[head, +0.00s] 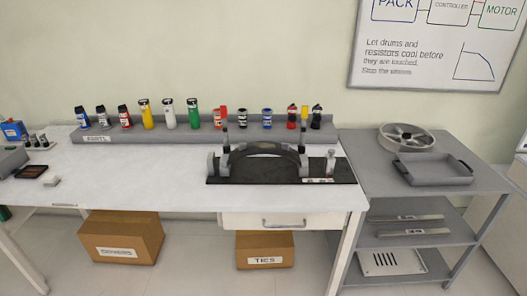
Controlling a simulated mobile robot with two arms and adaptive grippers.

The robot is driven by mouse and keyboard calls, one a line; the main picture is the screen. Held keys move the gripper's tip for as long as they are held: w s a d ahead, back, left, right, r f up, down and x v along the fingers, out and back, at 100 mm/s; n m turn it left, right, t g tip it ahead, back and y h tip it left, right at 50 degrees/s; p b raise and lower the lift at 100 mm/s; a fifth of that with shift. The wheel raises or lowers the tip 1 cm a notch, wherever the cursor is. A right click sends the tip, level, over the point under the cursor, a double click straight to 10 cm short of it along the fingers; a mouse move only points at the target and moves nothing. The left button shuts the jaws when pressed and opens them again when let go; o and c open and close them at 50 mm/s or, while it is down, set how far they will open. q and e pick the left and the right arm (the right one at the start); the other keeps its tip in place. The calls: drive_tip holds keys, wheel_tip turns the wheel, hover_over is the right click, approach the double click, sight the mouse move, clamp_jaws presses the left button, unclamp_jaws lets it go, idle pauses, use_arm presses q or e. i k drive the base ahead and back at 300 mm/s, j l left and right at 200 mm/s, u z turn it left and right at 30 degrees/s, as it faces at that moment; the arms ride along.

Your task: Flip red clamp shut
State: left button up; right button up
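A dark chassis rig (340,174) stands on the white workbench. A black arched part (265,149) sits in it between grey blocks. At the rig's left, a clamp lever with a red tip (223,111) stands upright. At the right, a similar lever with an orange-yellow tip (292,109) also stands upright. The lower ends of both levers are small and hard to make out. Neither of my grippers shows in the head view.
A grey rack (170,134) with several coloured bottles runs along the bench's back. The bench left of the rig (140,175) is mostly clear.

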sight(223, 109)
drive_tip(key=i+j, duration=1.55)
drive_tip(key=i, duration=0.05)
